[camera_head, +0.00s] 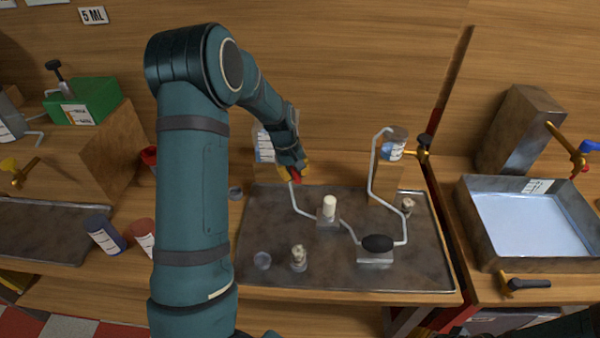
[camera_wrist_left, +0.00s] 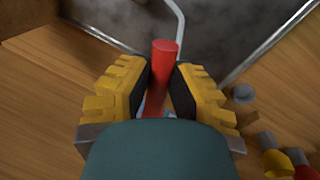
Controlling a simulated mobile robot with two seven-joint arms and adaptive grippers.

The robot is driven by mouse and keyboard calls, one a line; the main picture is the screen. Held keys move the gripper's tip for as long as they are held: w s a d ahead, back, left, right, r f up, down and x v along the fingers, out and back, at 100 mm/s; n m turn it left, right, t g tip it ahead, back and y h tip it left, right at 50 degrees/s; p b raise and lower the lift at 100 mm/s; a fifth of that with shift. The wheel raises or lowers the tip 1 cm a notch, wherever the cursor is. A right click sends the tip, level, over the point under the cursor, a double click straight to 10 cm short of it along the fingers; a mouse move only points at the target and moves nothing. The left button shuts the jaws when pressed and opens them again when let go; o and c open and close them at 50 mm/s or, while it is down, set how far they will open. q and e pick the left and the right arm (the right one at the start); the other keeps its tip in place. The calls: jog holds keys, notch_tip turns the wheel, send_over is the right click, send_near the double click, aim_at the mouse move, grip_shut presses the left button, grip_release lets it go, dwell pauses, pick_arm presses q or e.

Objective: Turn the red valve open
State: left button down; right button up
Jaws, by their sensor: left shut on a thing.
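The red valve handle (camera_wrist_left: 163,55) is a short red cylinder between my left gripper's yellow-and-black fingers in the left wrist view. My left gripper (camera_head: 294,174) is shut on it at the back left of the metal tray in the head view, where only a little red shows at the fingertips. A clear container with a white label (camera_head: 263,145) stands just behind the gripper. A bent pale tube (camera_head: 300,207) runs from near the gripper down onto the tray. The valve's body is mostly hidden by my gripper. My right gripper is not in view.
The metal tray (camera_head: 320,277) bears a white cylinder (camera_head: 329,206), a dark oval piece (camera_head: 377,243) and small jars. A second labelled container (camera_head: 395,145) with a black-handled valve (camera_head: 424,145) stands at its back right. A water basin (camera_head: 530,225) is further right.

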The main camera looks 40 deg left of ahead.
pick_arm(q)
jog(key=shift+s+a+f+m+b, duration=0.1)
jog(key=shift+s+a+m+b, duration=0.2)
jog(key=shift+m, duration=0.35)
jog(key=shift+s+a+f+m+b, duration=0.15)
jog(key=shift+s+m, duration=0.2)
jog(key=shift+m, duration=0.3)
jog(key=c, duration=0.8)
grip_release()
jog(key=shift+c, duration=0.2)
jog(key=shift+w+a+r, duration=0.1)
jog(key=shift+r, duration=0.05)
jog(key=shift+r, duration=0.1)
notch_tip(320, 180, up, 12)
jog(key=s+a, duration=0.1)
jog(key=a, duration=0.1)
jog(key=shift+s+f, duration=0.2)
